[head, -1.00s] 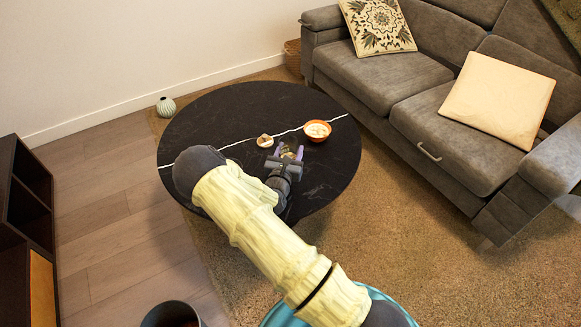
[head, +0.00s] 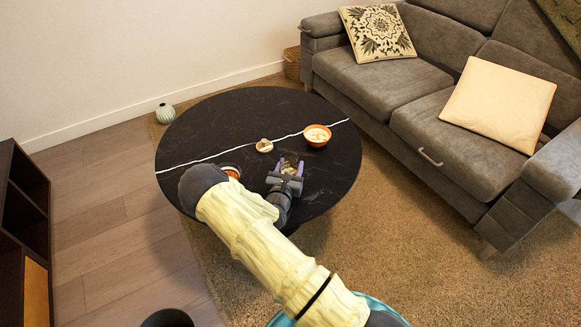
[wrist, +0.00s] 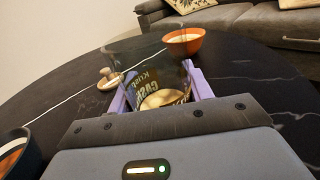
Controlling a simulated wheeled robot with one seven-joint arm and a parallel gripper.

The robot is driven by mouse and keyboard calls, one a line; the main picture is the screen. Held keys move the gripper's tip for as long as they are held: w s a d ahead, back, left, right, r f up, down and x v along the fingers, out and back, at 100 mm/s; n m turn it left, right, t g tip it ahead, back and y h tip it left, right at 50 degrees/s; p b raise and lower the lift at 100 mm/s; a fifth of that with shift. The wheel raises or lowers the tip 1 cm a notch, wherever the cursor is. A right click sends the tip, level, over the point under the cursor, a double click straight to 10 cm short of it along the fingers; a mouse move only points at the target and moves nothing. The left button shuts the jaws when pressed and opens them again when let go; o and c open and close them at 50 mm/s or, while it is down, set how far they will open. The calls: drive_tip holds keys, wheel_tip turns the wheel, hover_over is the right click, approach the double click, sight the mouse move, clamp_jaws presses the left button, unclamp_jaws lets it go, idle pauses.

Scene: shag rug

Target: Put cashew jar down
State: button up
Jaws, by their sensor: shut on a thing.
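The cashew jar (wrist: 150,82) is a see-through jar with dark label lettering and a pale content showing at its near end. It sits between the purple fingers of my gripper (wrist: 160,93) in the wrist view. In the head view my gripper (head: 287,166) is over the near right part of the round black table (head: 235,115), and the jar (head: 288,169) shows small between its fingers. The gripper is shut on the jar. I cannot tell whether the jar's base touches the table.
An orange bowl (head: 317,136) with pale contents and a small dish (head: 264,146) stand beyond the gripper. A dark bowl with orange contents (wrist: 14,152) is at left in the wrist view. The table's right side is clear. A grey sofa (head: 440,120) stands behind.

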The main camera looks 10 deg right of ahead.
drive_tip(key=shift+f, duration=0.15)
drive_tip(key=o, duration=1.2)
drive_tip(key=shift+s+a+r, duration=0.2)
drive_tip(key=shift+s, duration=0.05)
drive_tip(key=p+v, duration=0.3)
drive_tip(key=v, duration=0.8)
drive_tip(key=shift+s+p, duration=0.2)
drive_tip(key=shift+p, duration=0.1)
drive_tip(key=shift+r, duration=0.1)
